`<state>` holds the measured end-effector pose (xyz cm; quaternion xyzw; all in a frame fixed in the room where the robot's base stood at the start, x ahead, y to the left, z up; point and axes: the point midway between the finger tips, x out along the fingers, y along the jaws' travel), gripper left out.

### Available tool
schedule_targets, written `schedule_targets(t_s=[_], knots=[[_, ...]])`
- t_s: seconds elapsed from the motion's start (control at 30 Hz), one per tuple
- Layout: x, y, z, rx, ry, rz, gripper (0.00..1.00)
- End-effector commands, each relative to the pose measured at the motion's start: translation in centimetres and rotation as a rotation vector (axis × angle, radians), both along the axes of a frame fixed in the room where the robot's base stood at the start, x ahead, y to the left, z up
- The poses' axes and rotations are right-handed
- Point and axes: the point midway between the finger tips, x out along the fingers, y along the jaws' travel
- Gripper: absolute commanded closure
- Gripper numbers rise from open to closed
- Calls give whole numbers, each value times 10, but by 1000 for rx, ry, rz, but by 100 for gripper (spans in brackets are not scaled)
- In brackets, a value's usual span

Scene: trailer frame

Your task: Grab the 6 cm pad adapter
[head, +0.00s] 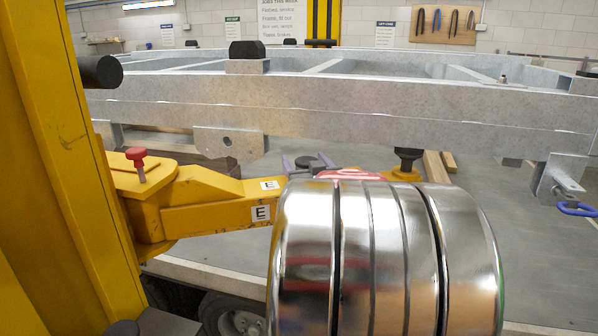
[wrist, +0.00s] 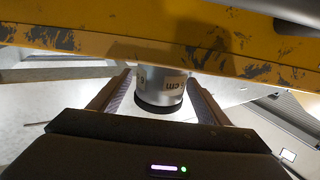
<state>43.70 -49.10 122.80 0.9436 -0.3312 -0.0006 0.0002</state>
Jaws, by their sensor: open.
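The pad adapter (wrist: 160,84) is a short silvery cylinder with a black end and an upside-down label that appears to read "6 cm". In the wrist view it sits against a scuffed yellow beam. My gripper (wrist: 160,77) is open, with one finger on each side of the adapter and a gap showing on both sides. In the head view, two purplish finger-like tips (head: 307,163) flank a small dark round top behind my shiny arm link. That link hides most of my gripper and the adapter's body there.
A yellow lift post (head: 75,150) stands at left, with a yellow swing arm (head: 215,205) marked E and a red-knobbed pin (head: 137,160). A galvanised trailer frame (head: 350,115) spans above. Another black lift pad (head: 407,158) stands under it. Wooden beams (head: 440,163) lie behind.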

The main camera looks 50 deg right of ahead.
Motion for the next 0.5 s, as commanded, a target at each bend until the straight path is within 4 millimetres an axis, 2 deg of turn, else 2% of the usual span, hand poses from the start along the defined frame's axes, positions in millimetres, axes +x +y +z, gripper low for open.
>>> schedule_targets(t_s=[0.2, 0.5], knots=[[14, -12, 0, 0, -1, 0, 30], [15, -12, 0, 0, -1, 0, 30]])
